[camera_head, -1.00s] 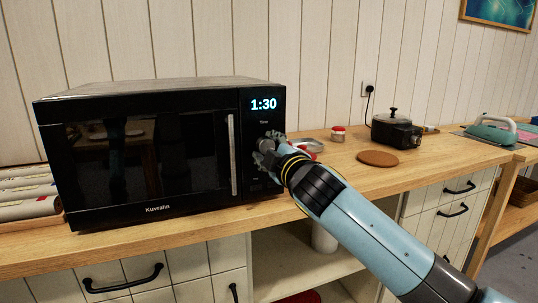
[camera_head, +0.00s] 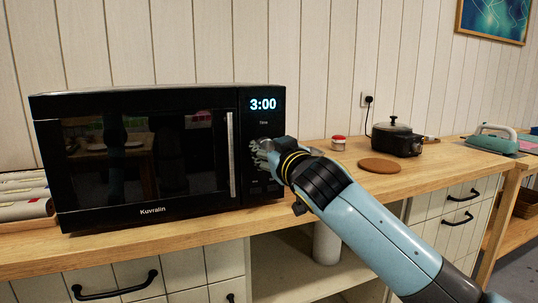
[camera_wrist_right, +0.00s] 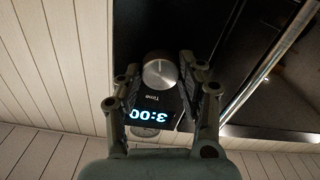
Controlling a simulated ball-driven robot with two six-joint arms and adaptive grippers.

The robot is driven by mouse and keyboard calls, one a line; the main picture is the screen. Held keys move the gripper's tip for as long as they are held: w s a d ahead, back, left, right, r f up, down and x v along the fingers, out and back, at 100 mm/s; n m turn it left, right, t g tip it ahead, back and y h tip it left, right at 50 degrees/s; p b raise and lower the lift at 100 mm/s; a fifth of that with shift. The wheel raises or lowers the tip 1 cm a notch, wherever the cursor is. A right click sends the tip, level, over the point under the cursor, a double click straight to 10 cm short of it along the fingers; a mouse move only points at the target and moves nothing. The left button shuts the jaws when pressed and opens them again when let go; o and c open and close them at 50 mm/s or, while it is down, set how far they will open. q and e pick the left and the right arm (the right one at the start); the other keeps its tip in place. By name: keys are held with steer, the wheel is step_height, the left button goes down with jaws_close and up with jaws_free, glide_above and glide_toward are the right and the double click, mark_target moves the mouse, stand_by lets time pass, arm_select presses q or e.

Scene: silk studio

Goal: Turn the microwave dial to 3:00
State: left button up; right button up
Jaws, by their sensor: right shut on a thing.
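The black microwave (camera_head: 150,115) stands on the wooden counter, and its display (camera_head: 263,104) reads 3:00. The display also shows upside down in the right wrist view (camera_wrist_right: 150,115). The silver round dial (camera_wrist_right: 160,72) sits on the control panel under the word "Time", between the fingers of my right gripper (camera_wrist_right: 173,78). In the head view my right gripper (camera_head: 262,150) is at the panel below the display, shut on the dial, and hides most of it. My left gripper is not in view.
To the right on the counter (camera_head: 445,160) are a red-lidded jar (camera_head: 338,143), a round cork mat (camera_head: 379,165) and a black pot cooker (camera_head: 397,138). Rolled cloths (camera_head: 25,197) lie at the left. The microwave's vertical handle (camera_head: 231,155) is close left of my right gripper.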

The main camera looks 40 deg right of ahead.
steer(key=shift+f+m+b, duration=0.3)
steer(key=shift+m+b, duration=0.05)
steer(key=shift+m, duration=0.95)
steer(key=o, duration=0.9)
steer(key=shift+c, duration=0.2)
steer(key=o, duration=0.3)
steer(key=shift+r, duration=0.2)
steer(key=shift+s, duration=0.1)
steer(key=v, duration=1.2)
steer(key=shift+f, duration=0.15)
